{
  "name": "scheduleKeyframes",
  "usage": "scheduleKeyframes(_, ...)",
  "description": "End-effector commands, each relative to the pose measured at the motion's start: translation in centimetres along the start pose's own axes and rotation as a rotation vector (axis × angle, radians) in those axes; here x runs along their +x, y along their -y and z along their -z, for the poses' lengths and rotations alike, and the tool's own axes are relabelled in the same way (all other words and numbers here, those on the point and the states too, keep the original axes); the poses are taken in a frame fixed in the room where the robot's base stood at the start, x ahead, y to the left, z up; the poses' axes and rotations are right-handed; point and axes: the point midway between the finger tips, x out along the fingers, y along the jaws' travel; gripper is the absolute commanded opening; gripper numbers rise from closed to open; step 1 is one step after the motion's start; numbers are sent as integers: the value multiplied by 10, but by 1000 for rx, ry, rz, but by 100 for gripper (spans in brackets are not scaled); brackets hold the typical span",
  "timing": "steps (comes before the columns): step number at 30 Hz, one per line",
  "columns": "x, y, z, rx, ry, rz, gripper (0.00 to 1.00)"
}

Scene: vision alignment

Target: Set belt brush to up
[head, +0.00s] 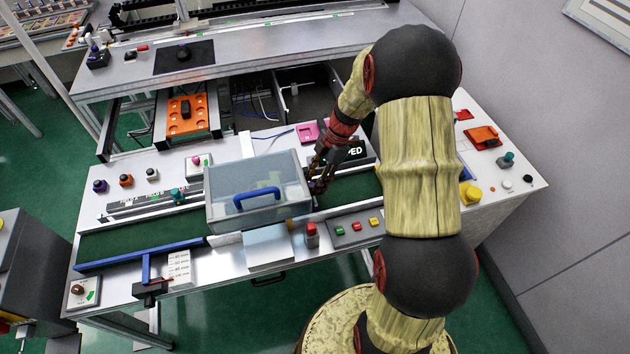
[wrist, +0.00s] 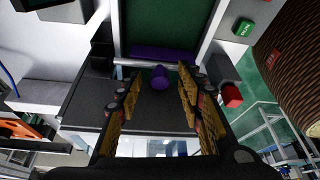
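What looks like the belt brush is a purple bar (wrist: 165,54) lying across the green belt (wrist: 165,22) in the wrist view, under a thin metal rod. A purple knob (wrist: 160,83) sits just below the rod. My gripper (wrist: 157,86) is open, with one finger on each side of the knob. I cannot tell whether either finger touches it. In the head view my gripper (head: 318,170) is at the right side of the grey box with the blue handle (head: 258,198). The brush cannot be made out in that view.
The belt (head: 352,190) runs beside the box, and its left part (head: 140,232) is open. A red block (head: 312,234) and a panel of coloured buttons (head: 356,226) stand in front. A pink part (head: 307,132) and a black display (head: 355,150) are close to my gripper.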

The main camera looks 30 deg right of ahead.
Motion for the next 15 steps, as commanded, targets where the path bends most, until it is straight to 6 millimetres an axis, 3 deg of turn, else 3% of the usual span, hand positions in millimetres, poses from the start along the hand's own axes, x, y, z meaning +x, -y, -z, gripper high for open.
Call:
scheduleKeyframes(4,0,0,0,0,0,0,37)
scheduleKeyframes(15,0,0,0,1,0,0,16)
